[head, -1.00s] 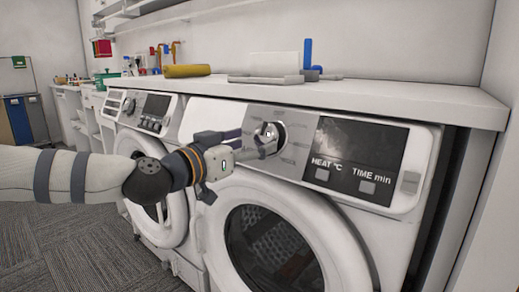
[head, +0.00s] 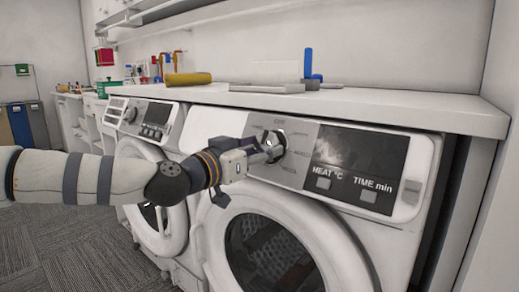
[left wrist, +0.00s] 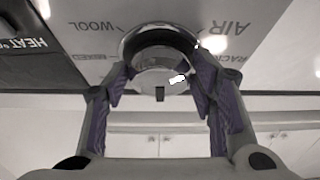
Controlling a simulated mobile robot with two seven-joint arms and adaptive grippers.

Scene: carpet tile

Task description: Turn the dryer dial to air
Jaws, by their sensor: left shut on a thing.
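The dryer dial (head: 279,139) is a round knob on the grey panel (head: 300,150) of the right-hand white machine. My left gripper (head: 269,148) reaches in from the left and is shut on the dial. In the left wrist view the dial (left wrist: 160,52) sits between the two purple-padded fingers, one on each side of it. The panel lettering there shows AIR (left wrist: 234,30) to the right of the dial and WOOL (left wrist: 96,26) to the left. The fingers partly cover the dial in the head view, and I cannot read its pointer. My right gripper is not in view.
A dark display (head: 360,152) with two buttons lies right of the dial. The dryer's round door (head: 330,237) is below. A white counter (head: 400,103) overhangs the machines and bears a yellow roll (head: 188,79). A second machine (head: 150,119) stands at left.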

